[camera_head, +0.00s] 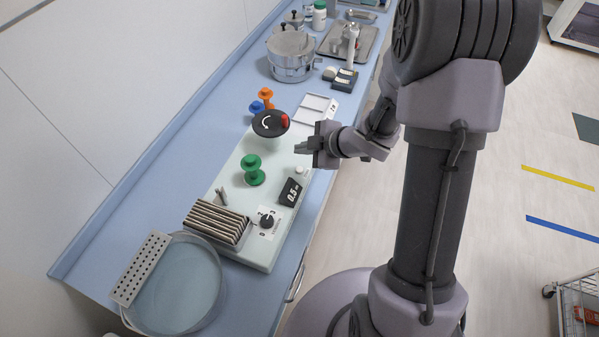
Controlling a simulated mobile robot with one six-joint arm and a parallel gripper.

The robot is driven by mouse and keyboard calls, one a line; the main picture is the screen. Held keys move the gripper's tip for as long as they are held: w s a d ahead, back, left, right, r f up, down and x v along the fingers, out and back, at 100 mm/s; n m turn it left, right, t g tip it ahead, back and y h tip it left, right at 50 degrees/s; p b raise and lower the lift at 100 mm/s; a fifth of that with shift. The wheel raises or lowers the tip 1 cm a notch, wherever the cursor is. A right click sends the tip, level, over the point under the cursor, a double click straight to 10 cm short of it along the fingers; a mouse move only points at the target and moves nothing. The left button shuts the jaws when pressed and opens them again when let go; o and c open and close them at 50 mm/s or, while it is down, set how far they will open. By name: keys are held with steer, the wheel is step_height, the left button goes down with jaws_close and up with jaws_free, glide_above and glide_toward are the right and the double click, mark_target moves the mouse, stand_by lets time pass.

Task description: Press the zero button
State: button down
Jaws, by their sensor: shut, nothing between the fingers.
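A long pale device panel (232,172) lies on the blue counter. A small whitish round button (300,170) stands on its right edge, just above a tilted black display (290,192) with white digits. No label is readable on the button, so I cannot tell for sure that it is the zero button. My gripper (300,146) is shut and empty. It points left over the panel's right side, appearing a little above the button in the picture and apart from it. I cannot tell its height above the panel.
On the panel are a green knob (252,170), a black disc with a red mark (270,123), a black dial (266,221) and a slatted rack (217,222). Orange (266,97) and blue knobs stand behind. A metal pot (291,56) and a glass dish (180,290) occupy the counter.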

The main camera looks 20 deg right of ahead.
mark_target(302, 171)
step_height(302, 171, down, 6)
steer(key=b, duration=0.4)
steer(key=shift+r, duration=0.1)
stand_by(1.6)
steer(key=shift+f+b, duration=0.45)
steer(key=shift+b, duration=0.05)
steer(key=shift+f+b, duration=0.35)
steer(key=shift+f, duration=0.05)
stand_by(0.4)
stand_by(0.3)
steer(key=shift+r+p, duration=0.85)
step_height(302, 171, up, 5)
steer(key=p, duration=0.5)
steer(key=shift+r, duration=0.1)
